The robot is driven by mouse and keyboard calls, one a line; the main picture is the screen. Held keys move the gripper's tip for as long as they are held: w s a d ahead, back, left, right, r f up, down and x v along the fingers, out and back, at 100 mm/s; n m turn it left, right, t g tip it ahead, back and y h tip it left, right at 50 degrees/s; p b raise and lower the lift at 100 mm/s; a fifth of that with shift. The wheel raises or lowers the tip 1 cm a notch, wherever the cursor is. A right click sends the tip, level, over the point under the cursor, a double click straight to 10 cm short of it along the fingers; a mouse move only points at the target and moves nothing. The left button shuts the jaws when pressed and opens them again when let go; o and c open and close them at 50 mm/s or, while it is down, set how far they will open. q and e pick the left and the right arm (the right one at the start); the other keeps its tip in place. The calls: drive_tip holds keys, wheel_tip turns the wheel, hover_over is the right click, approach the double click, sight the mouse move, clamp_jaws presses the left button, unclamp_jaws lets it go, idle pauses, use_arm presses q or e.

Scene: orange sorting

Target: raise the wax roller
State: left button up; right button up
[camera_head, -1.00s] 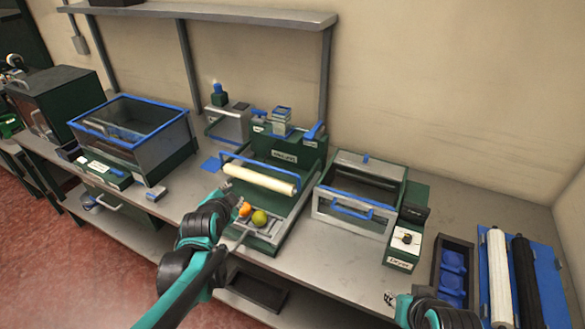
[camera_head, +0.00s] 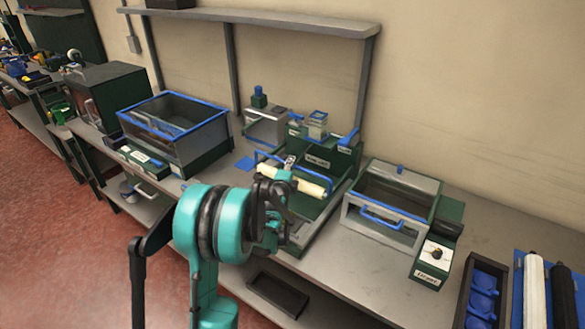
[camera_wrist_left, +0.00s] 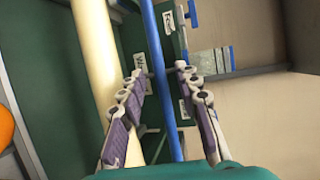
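The wax roller (camera_head: 311,188) is a cream cylinder on the green waxing station, with a blue handle bar (camera_head: 315,177) running along it. My left gripper (camera_head: 288,165) is at the roller and hides part of it and of the station below. In the left wrist view, the blue bar (camera_wrist_left: 156,60) passes between the two spread fingers of my left gripper (camera_wrist_left: 160,72), with gaps at the tips. The roller (camera_wrist_left: 96,50) lies to the left of the fingers. My right gripper is not in view.
A glass-fronted box with a blue handle (camera_head: 384,205) stands right of the station, a blue-rimmed bin (camera_head: 175,130) left of it. Part of an orange fruit (camera_wrist_left: 5,128) shows at the wrist view's left edge. A shelf (camera_head: 270,22) hangs above.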

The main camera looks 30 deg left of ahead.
use_arm(q)
drive_tip(key=shift+x, duration=0.8)
clamp_jaws()
drive_tip(key=shift+r, duration=0.1)
